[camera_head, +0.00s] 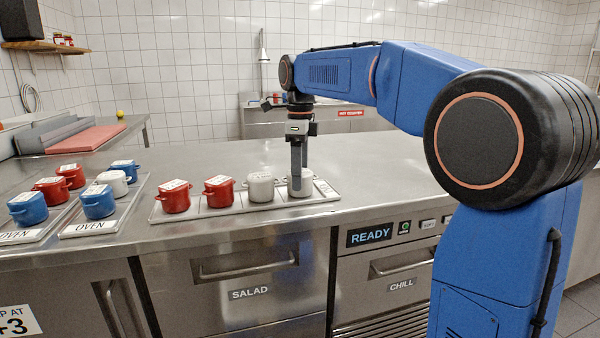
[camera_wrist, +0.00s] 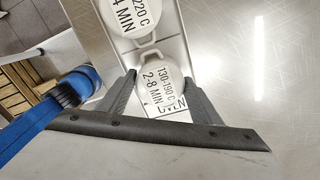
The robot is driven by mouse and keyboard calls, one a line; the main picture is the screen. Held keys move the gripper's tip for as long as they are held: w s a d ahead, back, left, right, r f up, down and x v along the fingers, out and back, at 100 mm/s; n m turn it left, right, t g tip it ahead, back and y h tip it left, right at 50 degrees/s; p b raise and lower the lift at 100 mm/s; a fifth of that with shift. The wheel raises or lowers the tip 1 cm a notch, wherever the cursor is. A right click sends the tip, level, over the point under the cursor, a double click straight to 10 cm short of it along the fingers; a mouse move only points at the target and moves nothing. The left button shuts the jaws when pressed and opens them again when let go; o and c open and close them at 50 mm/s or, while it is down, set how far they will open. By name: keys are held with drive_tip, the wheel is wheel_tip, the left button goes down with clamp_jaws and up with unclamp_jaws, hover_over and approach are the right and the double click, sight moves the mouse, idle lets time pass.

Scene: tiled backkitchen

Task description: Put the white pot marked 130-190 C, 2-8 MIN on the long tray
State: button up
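The white pot marked 130-190 C, 2-8 MIN (camera_wrist: 157,84) is between the two fingers of my gripper (camera_wrist: 160,78) in the wrist view. The fingers lie close against both sides of it. In the head view, my gripper (camera_head: 298,180) reaches straight down over this white pot (camera_head: 308,184), and a finger covers part of it. The pot stands upright at the right end of the long tray (camera_head: 328,192), at or just above its surface; any small gap is hidden. In the wrist view the tray's OVEN label (camera_wrist: 172,108) shows beside it.
Another white pot (camera_head: 261,187) stands next to it on the long tray, then two red pots (camera_head: 219,191) (camera_head: 175,196). Two OVEN trays at left (camera_head: 75,229) (camera_head: 22,237) hold blue, red and white pots. The counter behind and right (camera_head: 380,165) is clear.

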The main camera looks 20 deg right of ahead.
drive_tip(key=shift+o, duration=1.2)
wheel_tip(320, 180, up, 12)
drive_tip(key=shift+r, duration=0.15)
drive_tip(key=s+d+f+n+t, duration=0.2)
drive_tip(key=s+d+f+n, duration=0.1)
drive_tip(key=s+f+n, duration=0.8)
drive_tip(key=s+d+f+n+t, duration=0.2)
drive_tip(key=s+d+f+n, duration=0.2)
drive_tip(key=s+f+n, duration=0.8)
drive_tip(key=s+f, duration=1)
drive_tip(key=shift+s+t, duration=0.2)
drive_tip(key=shift+t, duration=0.2)
drive_tip(key=shift+r, duration=0.1)
